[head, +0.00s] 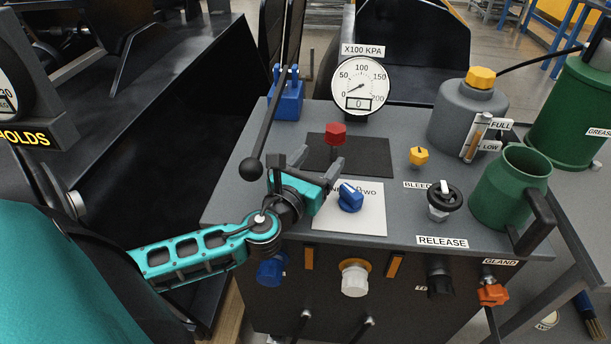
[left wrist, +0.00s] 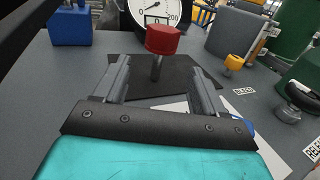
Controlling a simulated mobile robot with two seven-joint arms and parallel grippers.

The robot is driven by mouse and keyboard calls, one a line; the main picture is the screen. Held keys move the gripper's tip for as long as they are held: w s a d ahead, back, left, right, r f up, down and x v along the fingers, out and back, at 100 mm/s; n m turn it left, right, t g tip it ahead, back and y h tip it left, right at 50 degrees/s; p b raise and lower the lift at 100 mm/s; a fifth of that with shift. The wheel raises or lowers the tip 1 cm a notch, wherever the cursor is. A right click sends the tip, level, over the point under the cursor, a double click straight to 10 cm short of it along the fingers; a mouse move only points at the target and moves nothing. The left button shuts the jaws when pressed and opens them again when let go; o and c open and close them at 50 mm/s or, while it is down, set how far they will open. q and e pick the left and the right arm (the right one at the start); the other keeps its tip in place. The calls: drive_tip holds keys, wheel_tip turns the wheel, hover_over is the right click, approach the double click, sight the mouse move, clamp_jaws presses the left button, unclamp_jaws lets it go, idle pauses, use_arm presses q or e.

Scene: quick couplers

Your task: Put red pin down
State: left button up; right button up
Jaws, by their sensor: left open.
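The red pin (head: 335,133) has a red hexagonal head and a thin grey shaft. It stands roughly upright at the black mat (head: 372,155) on the grey bench top. In the left wrist view the red pin (left wrist: 163,40) shows its head above and between my fingers, with its shaft running down to the mat. My left gripper (head: 317,158) is open, just in front of the pin. In the left wrist view the left gripper's fingers (left wrist: 160,68) are spread to either side of the shaft, with a visible gap on each side. My right gripper is out of view.
A black lever with a ball end (head: 251,168) rises close to my left gripper. A blue block (head: 286,101) and a round gauge (head: 361,85) stand behind. A blue knob (head: 350,197) sits on a white card in front. A yellow knob (head: 418,156) and green jug (head: 509,190) are right.

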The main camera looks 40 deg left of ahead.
use_arm(q)
drive_tip(key=s, duration=0.3)
drive_tip(key=s+d, duration=0.1)
drive_tip(key=s, duration=0.1)
drive_tip(key=shift+s, duration=0.2)
idle(0.5)
